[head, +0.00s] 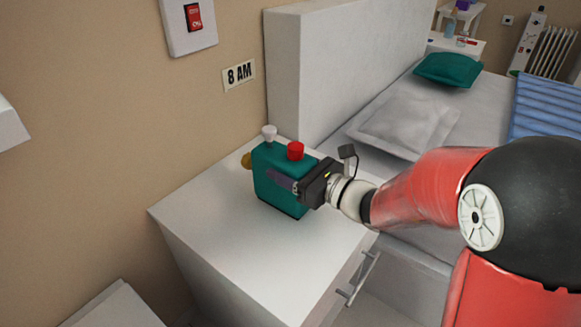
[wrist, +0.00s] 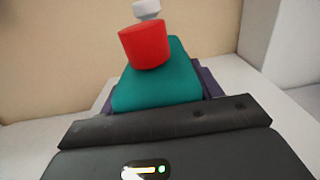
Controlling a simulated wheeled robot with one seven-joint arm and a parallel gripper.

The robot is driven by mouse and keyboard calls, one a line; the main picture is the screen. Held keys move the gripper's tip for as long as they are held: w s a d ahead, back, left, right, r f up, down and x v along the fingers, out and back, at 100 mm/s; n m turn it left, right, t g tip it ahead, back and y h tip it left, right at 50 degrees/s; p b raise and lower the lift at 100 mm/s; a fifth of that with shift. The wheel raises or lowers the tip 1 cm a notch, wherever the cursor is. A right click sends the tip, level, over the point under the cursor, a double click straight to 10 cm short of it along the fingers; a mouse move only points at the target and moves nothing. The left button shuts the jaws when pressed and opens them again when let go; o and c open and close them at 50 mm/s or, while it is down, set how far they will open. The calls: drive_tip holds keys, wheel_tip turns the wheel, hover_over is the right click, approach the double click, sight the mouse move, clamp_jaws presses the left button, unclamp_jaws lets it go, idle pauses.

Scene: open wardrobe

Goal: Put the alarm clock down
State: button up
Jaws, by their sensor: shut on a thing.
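The alarm clock (head: 287,196) is a teal box with a red knob and a white knob on top. It is upright at the white nightstand (head: 223,240); I cannot tell for sure whether its base touches the top. My gripper (head: 293,186) reaches in from the right and is shut on the clock, with a dark finger along its near side. In the wrist view the clock's teal top (wrist: 160,85) lies just beyond the gripper's black body. The gripper's far finger is mostly hidden.
A bed with a white headboard (head: 346,62), pale pillow (head: 408,122) and green pillow (head: 447,69) stands right of the nightstand. A beige wall with an "8 AM" sign (head: 239,75) is behind. The nightstand's front and left top are clear. A drawer handle (head: 357,280) sticks out.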

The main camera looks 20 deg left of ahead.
drive_tip(key=shift+r, duration=0.1)
drive_tip(key=o, duration=1.5)
drive_tip(key=shift+d, duration=0.1)
drive_tip(key=v, duration=1.2)
drive_tip(key=s+d+f+n+g+h, duration=0.2)
drive_tip(key=s+n+g+h, duration=0.15)
drive_tip(key=s+n, duration=0.35)
drive_tip(key=s+d+f+n+g+h, duration=0.1)
drive_tip(key=s+d+n+g+h, duration=0.1)
drive_tip(key=s+n+h, duration=0.35)
drive_tip(key=s+d+n+t+h, duration=0.1)
drive_tip(key=d+n+h, duration=0.1)
drive_tip(key=d+n, duration=0.1)
drive_tip(key=s+d+r+n+t+h, duration=0.1)
drive_tip(key=d+n+h, duration=0.2)
drive_tip(key=d, duration=0.3)
drive_tip(key=s+d+n+t+h, duration=0.1)
drive_tip(key=d+n+t+h, duration=0.1)
drive_tip(key=d+n, duration=0.2)
drive_tip(key=shift+s+d+r+h+b, duration=0.2)
drive_tip(key=shift+d+r+h+b, duration=0.15)
drive_tip(key=shift+d, duration=0.3)
drive_tip(key=shift+f, duration=0.1)
